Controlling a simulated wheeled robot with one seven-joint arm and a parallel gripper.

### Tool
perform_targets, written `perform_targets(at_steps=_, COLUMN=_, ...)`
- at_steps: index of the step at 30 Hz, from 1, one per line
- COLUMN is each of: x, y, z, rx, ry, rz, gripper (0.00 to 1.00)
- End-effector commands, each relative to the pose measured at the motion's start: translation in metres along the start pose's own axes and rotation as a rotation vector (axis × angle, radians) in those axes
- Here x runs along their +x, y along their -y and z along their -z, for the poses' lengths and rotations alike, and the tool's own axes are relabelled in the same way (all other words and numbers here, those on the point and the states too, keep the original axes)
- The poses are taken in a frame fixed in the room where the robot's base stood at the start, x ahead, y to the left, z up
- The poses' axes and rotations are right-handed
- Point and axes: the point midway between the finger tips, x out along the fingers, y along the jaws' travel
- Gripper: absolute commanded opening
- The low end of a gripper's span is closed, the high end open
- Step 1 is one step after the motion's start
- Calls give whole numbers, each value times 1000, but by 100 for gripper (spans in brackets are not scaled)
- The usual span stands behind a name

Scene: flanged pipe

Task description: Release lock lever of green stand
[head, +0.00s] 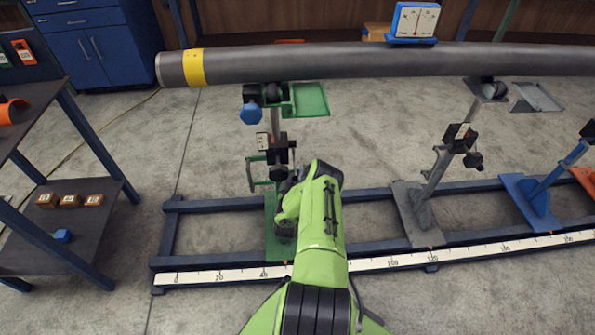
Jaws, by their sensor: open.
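The green stand (270,207) stands upright on the rail frame under the grey pipe's left part. Partway up its post is a black clamp block (278,141) with a small white tag at its left and black parts at its right. Which of these is the lock lever I cannot tell for sure. A thin green bent bar (250,175) juts out left, lower down. My green arm reaches up from the bottom to the stand's right side and hides part of its lower post. My gripper (289,184) is open, just below the clamp block, with its fingertips mostly hidden. Contact is not visible.
A grey stand (425,195) and a blue stand (535,195) stand to the right. A shelf table (75,225) is at the left. The scale strip (215,275) runs along the rail front.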

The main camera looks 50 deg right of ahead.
Motion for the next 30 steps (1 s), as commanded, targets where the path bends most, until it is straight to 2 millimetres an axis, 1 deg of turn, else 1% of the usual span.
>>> perform_targets(at_steps=1, x=0, y=0, z=0, rx=0, ry=0, rz=0, gripper=58)
perform_targets(at_steps=2, x=0, y=0, z=0, rx=0, ry=0, rz=0, gripper=55)
perform_targets(at_steps=12, x=0, y=0, z=0, rx=0, ry=0, rz=0, gripper=3)
perform_targets(at_steps=13, x=0, y=0, z=0, rx=0, ry=0, rz=0, gripper=0)
perform_targets(at_steps=20, x=0, y=-1, z=1, rx=0, ry=-1, rz=0, gripper=0)
perform_targets(at_steps=27, x=-5, y=-12, z=11, rx=0, ry=-1, rz=-1, gripper=0)
perform_targets(at_steps=30, x=-6, y=-13, z=12, rx=1, ry=-2, rz=-2, gripper=0)
